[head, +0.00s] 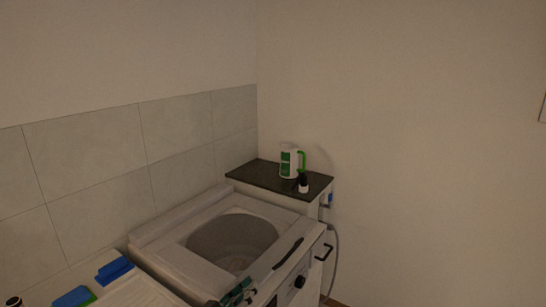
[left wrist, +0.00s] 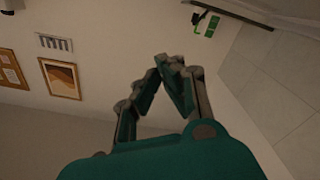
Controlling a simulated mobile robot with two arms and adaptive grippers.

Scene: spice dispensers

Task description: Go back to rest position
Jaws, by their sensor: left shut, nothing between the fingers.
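My left gripper (left wrist: 166,64) shows in the left wrist view as a teal body with grey, teal-padded fingers. Its fingertips meet in front of a plain wall, and nothing is between them. In the head view, a small green and dark part of the left gripper (head: 238,291) shows at the bottom edge, in front of the washing machine (head: 165,240); most of it is out of frame. My right gripper is not in view.
A dark-topped counter (head: 255,178) in the corner holds a white and green jug (head: 289,162) and a small black and white bottle (head: 303,184). Blue items (head: 114,269) lie at lower left. The wrist view shows a framed picture (left wrist: 62,79) and a vent (left wrist: 53,42).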

